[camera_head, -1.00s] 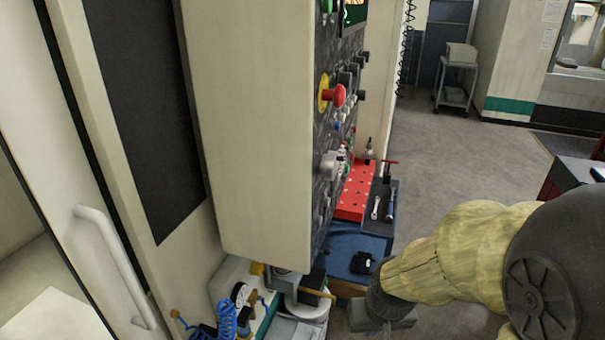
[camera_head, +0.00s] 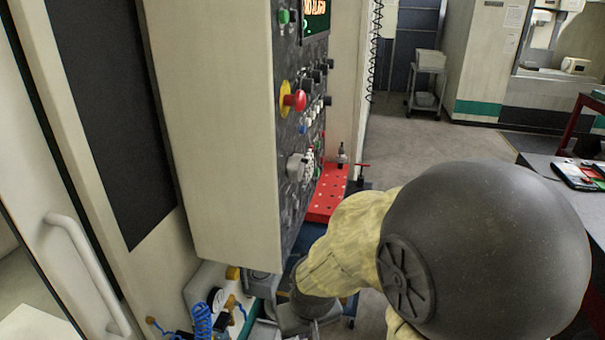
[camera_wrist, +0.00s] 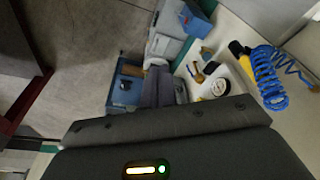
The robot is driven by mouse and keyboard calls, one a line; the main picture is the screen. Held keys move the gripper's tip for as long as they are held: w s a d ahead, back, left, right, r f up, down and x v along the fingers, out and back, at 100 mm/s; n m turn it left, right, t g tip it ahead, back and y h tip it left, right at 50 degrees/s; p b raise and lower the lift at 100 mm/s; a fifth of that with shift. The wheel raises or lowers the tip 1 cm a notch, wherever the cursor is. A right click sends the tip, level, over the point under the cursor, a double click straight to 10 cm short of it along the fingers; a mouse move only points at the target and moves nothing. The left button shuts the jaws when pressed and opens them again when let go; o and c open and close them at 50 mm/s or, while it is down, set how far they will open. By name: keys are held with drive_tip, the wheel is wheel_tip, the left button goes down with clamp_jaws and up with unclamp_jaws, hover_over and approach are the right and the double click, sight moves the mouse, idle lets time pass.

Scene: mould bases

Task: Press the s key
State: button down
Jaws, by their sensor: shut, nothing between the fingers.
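The machine's control panel (camera_head: 312,95) shows at a steep angle in the head view, on the right side of a tall cream housing. It carries a lit screen (camera_head: 316,15), a red mushroom button (camera_head: 294,101) on a yellow ring, a round grey knob (camera_head: 296,167) and several small keys and switches. I cannot make out the s key or any lettering on keys. My gripper (camera_wrist: 158,72) is shut and empty in the wrist view, pointing at the low area by the machine. In the head view the grey wrist end shows below the panel, apart from it; its fingertips are hard to see.
A red perforated board (camera_head: 326,195) lies beyond and below the panel. A gauge (camera_wrist: 220,87), a coiled blue hose (camera_wrist: 268,77) and a blue tray (camera_wrist: 126,86) lie near my gripper. Open floor (camera_head: 440,145) extends behind; a dark table stands at right.

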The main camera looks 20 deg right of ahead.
drive_tip(key=w+d+r+m+t+p, duration=0.1)
drive_tip(key=w+d+r+t, duration=0.2)
drive_tip(key=w, duration=0.4)
drive_tip(key=w+d+r+m+t+p, duration=0.1)
drive_tip(key=w+d+t, duration=0.2)
drive_tip(key=w+d, duration=0.3)
drive_tip(key=w+d+r+m+t+p, duration=0.1)
drive_tip(key=w+d+r+t, duration=0.15)
drive_tip(key=w, duration=0.55)
drive_tip(key=w+d+r+m+t+y+p, duration=0.1)
drive_tip(key=d+r+m+t+y, duration=0.1)
drive_tip(key=d+r+t, duration=0.6)
wheel_tip(320, 180, up, 2)
drive_tip(key=shift+w+d+y, duration=0.4)
drive_tip(key=shift+d+y, duration=0.5)
drive_tip(key=shift+d, duration=0.25)
drive_tip(key=w+a+b, duration=0.1)
drive_tip(key=w+a, duration=0.4)
drive_tip(key=a, duration=0.2)
drive_tip(key=shift+a+b, duration=0.15)
drive_tip(key=shift+b, duration=0.2)
drive_tip(key=shift+a, duration=0.1)
